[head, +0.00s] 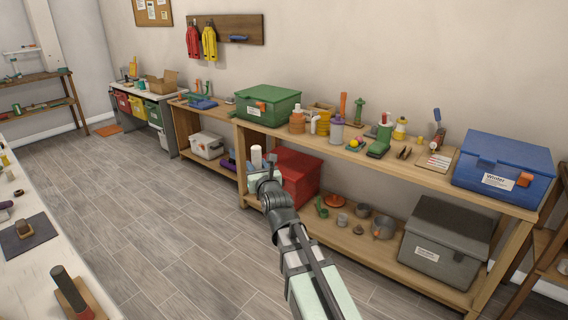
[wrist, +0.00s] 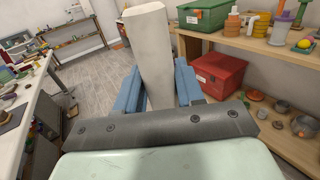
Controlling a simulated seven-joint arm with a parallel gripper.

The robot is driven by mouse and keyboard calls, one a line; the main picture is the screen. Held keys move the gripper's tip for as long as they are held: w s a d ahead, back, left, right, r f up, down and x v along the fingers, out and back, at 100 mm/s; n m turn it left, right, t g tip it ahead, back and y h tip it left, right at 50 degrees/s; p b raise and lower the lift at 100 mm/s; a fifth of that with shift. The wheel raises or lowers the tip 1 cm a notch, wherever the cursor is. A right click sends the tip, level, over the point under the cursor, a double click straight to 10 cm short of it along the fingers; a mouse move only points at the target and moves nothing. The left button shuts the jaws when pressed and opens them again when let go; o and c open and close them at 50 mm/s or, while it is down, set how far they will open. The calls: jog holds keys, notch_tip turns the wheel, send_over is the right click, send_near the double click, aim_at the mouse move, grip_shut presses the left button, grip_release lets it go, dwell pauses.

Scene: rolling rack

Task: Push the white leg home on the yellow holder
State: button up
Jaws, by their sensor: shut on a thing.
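My gripper (wrist: 157,80) has its blue fingers shut on the sides of the white leg (wrist: 150,40), which stands up between them in the wrist view. In the head view, my gripper (head: 264,178) is held over the floor in front of the long wooden rack, and the top of the white leg (head: 256,156) shows above it. The leg's lower end is hidden by the gripper. I cannot tell which thing is the yellow holder; several small yellow items show, among them a yellow one (head: 323,122) on the rack's top. The leg touches none of them.
The wooden rack (head: 340,149) carries a green box (head: 268,103), a blue box (head: 503,170) and small parts; its lower shelf holds a red box (head: 300,178) and a grey box (head: 444,240). A white bench (head: 40,270) runs along the left. The floor between is clear.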

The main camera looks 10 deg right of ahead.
jog(key=s+a+f+n+g+y, duration=0.25)
jog(key=s+a+y, duration=0.2)
jog(key=a, duration=1.35)
jog(key=s+a+f+n+g+y, duration=0.1)
jog(key=s+a+n+g+y, duration=0.4)
jog(key=a, duration=1.3)
jog(key=s+a+f+n+g+y, duration=0.15)
jog(key=s+a, duration=0.45)
jog(key=a, duration=1.3)
jog(key=s+a+r+n+g+y, duration=0.2)
jog(key=s+a+n+g+y, duration=0.1)
jog(key=s+n+g, duration=0.2)
jog(key=shift+a+r+g, duration=0.15)
jog(key=shift+a+g, duration=0.2)
jog(key=shift+g, duration=0.55)
jog(key=shift+f, duration=2.8)
jog(key=shift+f, duration=2.95)
jog(key=o, duration=1.2)
